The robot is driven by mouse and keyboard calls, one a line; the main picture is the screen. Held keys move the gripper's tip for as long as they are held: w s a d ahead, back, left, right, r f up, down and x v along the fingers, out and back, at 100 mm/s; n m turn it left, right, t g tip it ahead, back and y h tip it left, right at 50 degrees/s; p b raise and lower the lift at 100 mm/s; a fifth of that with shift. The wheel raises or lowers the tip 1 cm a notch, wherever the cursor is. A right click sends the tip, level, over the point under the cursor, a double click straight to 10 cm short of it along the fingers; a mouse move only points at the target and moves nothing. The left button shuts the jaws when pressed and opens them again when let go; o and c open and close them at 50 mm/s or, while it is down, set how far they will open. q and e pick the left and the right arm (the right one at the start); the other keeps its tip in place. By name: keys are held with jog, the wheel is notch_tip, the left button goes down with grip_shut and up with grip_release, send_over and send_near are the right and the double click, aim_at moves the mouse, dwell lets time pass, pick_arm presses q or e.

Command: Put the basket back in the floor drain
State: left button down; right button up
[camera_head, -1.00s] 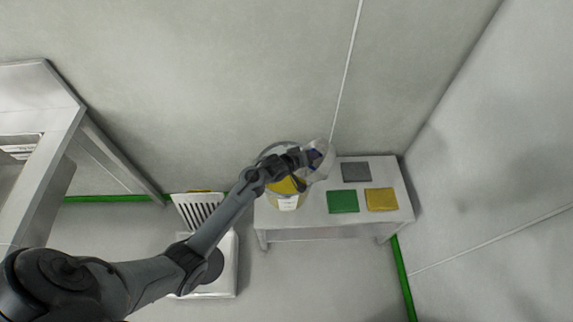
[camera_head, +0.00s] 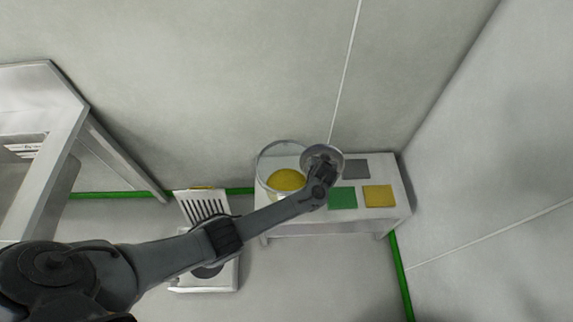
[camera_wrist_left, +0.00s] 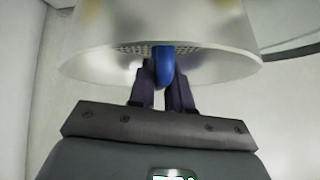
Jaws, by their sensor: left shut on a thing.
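My left gripper (camera_wrist_left: 163,95) is shut on the blue handle (camera_wrist_left: 163,66) of the metal basket. The basket (camera_wrist_left: 105,38) has a perforated surface inside its wide rim. In the head view the basket (camera_head: 334,153) is a round metal shape at the end of my left arm, beside the bucket and over the bench; the wrist hides part of it. The floor drain (camera_head: 227,276) is a pale square on the floor left of the bench, with a dark round opening partly hidden by my arm. My right gripper is not in view.
A bucket (camera_head: 286,181) with yellow contents and a raised hoop stands on the metal bench (camera_head: 398,175). Grey (camera_head: 356,168), green (camera_head: 343,198) and yellow (camera_head: 379,196) cloths lie there. A slotted grate (camera_head: 186,206) is behind the drain. A steel table (camera_head: 72,118) stands left.

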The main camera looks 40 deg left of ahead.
pick_arm(q)
jog(key=shift+w+d+f+m+y+b, duration=0.2)
jog(key=shift+w+d+y+b, duration=0.15)
jog(key=shift+d+b, duration=0.15)
jog(key=shift+w+d+f+m+y+b, duration=0.1)
jog(key=shift+w+d+f+y+b, duration=0.1)
jog(key=shift+d+y+b, duration=0.25)
jog(key=shift+r+p, duration=0.2)
jog(key=shift+p, duration=0.25)
jog(key=shift+s+a, duration=0.15)
jog(key=shift+a, duration=0.1)
jog(key=shift+d, duration=0.1)
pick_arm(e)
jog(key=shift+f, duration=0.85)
